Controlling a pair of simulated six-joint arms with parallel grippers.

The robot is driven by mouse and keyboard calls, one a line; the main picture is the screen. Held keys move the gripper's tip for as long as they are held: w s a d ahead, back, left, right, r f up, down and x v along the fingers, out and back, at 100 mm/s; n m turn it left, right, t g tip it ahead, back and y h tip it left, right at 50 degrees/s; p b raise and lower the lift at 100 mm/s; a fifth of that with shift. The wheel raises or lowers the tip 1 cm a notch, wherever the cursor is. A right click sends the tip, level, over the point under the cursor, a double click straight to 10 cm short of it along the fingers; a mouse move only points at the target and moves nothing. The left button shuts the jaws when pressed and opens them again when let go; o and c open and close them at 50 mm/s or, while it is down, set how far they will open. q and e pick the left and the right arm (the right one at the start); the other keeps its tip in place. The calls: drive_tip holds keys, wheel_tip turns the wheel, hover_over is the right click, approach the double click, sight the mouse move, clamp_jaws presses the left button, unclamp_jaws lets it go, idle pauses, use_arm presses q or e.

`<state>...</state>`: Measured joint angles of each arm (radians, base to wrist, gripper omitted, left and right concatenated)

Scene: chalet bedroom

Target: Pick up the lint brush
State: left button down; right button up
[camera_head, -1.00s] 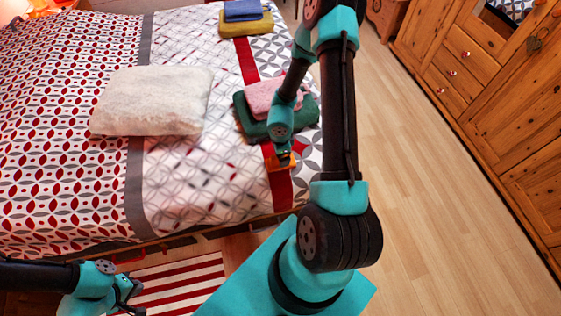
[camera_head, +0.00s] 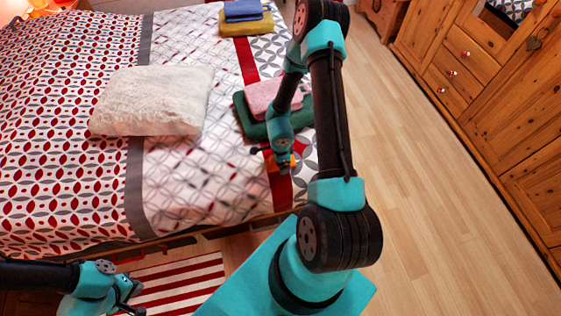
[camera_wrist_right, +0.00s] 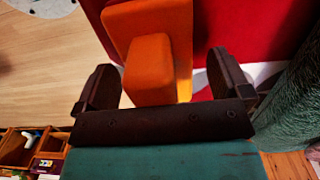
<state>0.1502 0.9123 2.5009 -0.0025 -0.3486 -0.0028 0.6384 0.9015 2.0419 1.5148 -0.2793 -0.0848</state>
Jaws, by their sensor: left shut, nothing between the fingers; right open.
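The orange lint brush (camera_head: 271,164) lies on the red stripe near the bed's front edge, partly covered by my right gripper (camera_head: 278,158) in the head view. In the right wrist view the brush (camera_wrist_right: 149,68) shows as an orange block with a wider orange part behind it. My right gripper (camera_wrist_right: 164,82) is open, with one dark finger on each side of the block and visible gaps to both. My left gripper (camera_head: 133,298) is shut and empty at the lower left, over the striped rug, away from the brush.
Folded green (camera_head: 246,119) and pink (camera_head: 262,97) towels lie just behind the brush. A white pillow (camera_head: 155,100) lies to the left on the bed (camera_head: 185,185). Yellow and blue folded cloths (camera_head: 246,27) lie farther back. Wooden floor (camera_head: 430,210) is clear to the right.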

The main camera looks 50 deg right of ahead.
idle(0.4)
drive_tip(key=c, duration=1.1)
